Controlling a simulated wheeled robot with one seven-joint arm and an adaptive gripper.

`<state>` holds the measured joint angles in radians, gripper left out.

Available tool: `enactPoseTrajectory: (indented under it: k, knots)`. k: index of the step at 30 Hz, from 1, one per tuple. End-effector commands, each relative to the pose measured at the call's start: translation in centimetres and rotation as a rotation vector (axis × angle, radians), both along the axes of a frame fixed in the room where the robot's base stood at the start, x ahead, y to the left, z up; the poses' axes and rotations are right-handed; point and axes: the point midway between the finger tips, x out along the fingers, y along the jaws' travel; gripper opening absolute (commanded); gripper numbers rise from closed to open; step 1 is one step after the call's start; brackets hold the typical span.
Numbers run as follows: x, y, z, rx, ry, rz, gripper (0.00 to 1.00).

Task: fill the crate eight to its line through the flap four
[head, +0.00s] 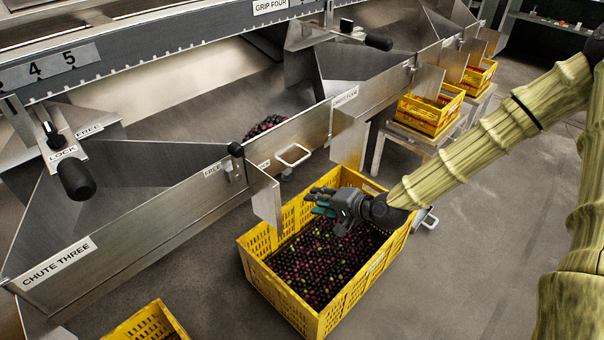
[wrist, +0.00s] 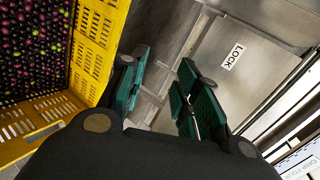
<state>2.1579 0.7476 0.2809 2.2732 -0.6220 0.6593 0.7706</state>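A yellow crate (head: 257,268) stands on the floor under the chute in the head view, holding a broad layer of dark purple and green fruit (head: 318,262). No crate number or fill line is readable. My gripper (head: 322,203) is above the crate's far part, near the metal spout plate (head: 266,196). In the wrist view my gripper (wrist: 162,92) has its teal fingers apart with nothing between them; the crate (wrist: 92,45) is at left. A white handle (head: 293,155) sits on the chute front, left of the "CHUTE FOUR" label (head: 345,98); which plate is flap four is unclear.
More dark fruit (head: 265,125) lies behind the chute front. A black-knobbed lever (head: 76,180) stands by the left LOCK label. Grey floor is open at right.

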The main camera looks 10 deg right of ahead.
Motion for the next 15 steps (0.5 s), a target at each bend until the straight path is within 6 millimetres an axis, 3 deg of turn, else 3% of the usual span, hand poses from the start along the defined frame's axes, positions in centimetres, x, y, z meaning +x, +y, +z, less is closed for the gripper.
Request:
enactPoseTrajectory:
  k: [1,6,15]
  knots:
    - [1.1,-0.6,-0.3,0.034,-0.027,-0.018,0.32]
    - [3.8,-2.0,1.7,0.137,-0.101,-0.062,0.32]
    - [6.1,-3.8,4.5,0.241,-0.178,-0.097,0.32]
